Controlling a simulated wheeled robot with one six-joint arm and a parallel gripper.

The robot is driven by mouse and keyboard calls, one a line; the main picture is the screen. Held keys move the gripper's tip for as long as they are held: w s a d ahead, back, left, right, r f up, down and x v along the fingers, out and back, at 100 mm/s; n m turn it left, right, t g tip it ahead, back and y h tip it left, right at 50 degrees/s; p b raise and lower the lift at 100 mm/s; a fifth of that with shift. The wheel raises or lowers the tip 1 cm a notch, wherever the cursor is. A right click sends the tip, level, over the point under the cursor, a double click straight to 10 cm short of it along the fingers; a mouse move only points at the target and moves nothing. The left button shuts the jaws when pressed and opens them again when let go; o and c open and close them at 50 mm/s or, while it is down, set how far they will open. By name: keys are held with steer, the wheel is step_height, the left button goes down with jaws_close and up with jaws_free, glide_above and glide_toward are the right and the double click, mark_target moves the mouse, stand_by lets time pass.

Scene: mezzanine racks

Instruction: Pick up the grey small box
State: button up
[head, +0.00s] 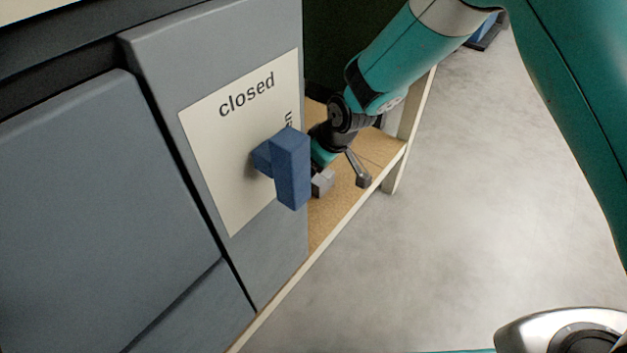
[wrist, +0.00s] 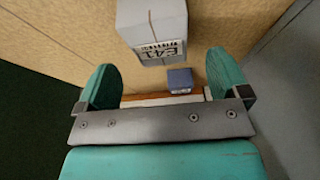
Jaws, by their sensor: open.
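A light grey box (wrist: 152,25) with a white label reading "E41" stands on the tan board at the top of the wrist view. My gripper (wrist: 163,65) is open, its two teal fingers spread wide. The grey box lies ahead of the gap between the fingertips, and nothing shows clamped. In the head view my gripper (head: 342,180) is low over the tan shelf, partly hidden behind a blue handle. A small light grey block shape (head: 322,183) shows beside it; I cannot tell for certain whether this is the box.
A small blue-grey block (wrist: 180,80) shows between the fingers, near the grey box. A grey cabinet front (head: 90,180) with a "closed" sign (head: 235,130) and a protruding blue handle (head: 291,170) stands left of my gripper. The tan shelf (head: 325,220) has a pale edge; open floor (head: 450,220) lies right.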

steer(key=b+x, duration=0.4)
steer(key=x, duration=0.1)
steer(key=shift+s+d+f, duration=0.1)
steer(key=shift+s+d, duration=0.05)
steer(key=c, duration=1)
